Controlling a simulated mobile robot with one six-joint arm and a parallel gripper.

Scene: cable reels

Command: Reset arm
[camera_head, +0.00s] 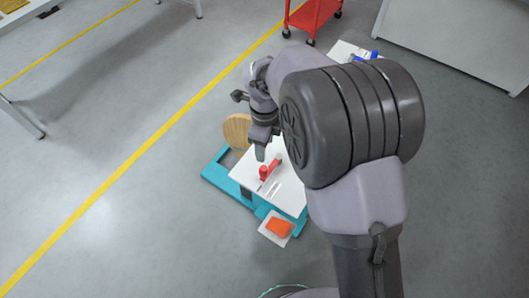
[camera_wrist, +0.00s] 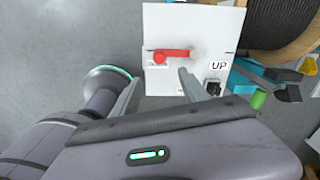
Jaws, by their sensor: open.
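My gripper (camera_head: 261,151) hangs over the cable reel stand in the head view. In the wrist view its two fingers (camera_wrist: 158,88) are spread apart with nothing between them. Beyond the fingertips is a white panel (camera_wrist: 163,25) with a red lever (camera_wrist: 173,55) lying sideways and an "UP" label (camera_wrist: 219,66). In the head view the panel (camera_head: 290,192) and red lever (camera_head: 270,169) sit below my gripper, partly hidden by my arm. I cannot tell the exact gap between fingers and lever.
A wooden reel (camera_head: 236,131) stands at the panel's left on a teal base (camera_head: 216,176); its dark winding (camera_wrist: 275,22) shows in the wrist view. An orange piece (camera_head: 279,227) sits in front. A red cart (camera_head: 313,14) stands behind. Floor at left is clear.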

